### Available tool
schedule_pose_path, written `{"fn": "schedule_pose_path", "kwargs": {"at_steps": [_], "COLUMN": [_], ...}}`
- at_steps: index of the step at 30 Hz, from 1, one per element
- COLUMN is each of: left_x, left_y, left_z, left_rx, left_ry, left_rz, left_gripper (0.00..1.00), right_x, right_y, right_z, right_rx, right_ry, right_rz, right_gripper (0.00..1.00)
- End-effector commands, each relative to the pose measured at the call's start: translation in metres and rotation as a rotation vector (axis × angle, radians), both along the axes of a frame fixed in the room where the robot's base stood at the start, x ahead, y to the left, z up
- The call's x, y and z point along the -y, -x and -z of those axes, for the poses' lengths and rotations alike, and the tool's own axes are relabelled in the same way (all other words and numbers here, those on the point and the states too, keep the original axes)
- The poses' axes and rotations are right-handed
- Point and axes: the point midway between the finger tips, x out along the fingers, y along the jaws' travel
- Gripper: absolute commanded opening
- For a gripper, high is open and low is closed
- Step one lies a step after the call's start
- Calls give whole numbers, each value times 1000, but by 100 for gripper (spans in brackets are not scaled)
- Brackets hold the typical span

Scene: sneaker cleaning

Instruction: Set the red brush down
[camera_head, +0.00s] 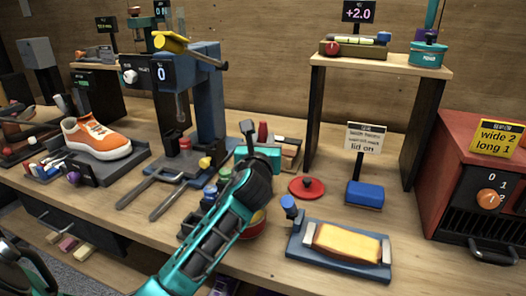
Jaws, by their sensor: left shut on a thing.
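My left gripper (264,154) is near the middle of the bench, with its teal arm reaching in from the lower edge. It is shut on the red brush, which is largely hidden by the gripper. A small upright red piece (263,131) shows just beyond the fingers; I cannot tell whether it is part of the brush. Whether the brush touches the bench is hidden. My right gripper is not in view.
A rack (290,153) stands just behind the gripper. To the right are a red lid (306,187), a blue block with a sign (365,194) and a tray (300,249) with a yellowish pad. A blue press (205,105) and an orange sneaker (97,139) stand left.

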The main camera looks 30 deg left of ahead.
Motion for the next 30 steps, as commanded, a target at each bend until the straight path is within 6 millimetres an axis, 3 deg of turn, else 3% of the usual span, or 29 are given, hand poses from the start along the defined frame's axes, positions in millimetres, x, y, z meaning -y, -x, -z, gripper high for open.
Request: {"fn": "schedule_pose_path", "kwargs": {"at_steps": [1,3,14,15,23,30], "left_x": [0,0,0,0,0,0], "left_y": [0,0,0,0,0,0], "left_z": [13,18,20,20,20,18], "left_rx": [-2,0,0,0,0,1], "left_ry": [3,2,-1,0,0,0], "left_rz": [0,0,0,1,0,0], "left_gripper": [0,0,0,30,54,54], "right_x": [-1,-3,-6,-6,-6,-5], "right_y": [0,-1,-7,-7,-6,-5], "right_z": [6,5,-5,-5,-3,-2], "right_rx": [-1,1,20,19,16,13], "right_ry": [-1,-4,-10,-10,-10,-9], "right_rz": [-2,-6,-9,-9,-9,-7], "right_gripper": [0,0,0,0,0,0]}}
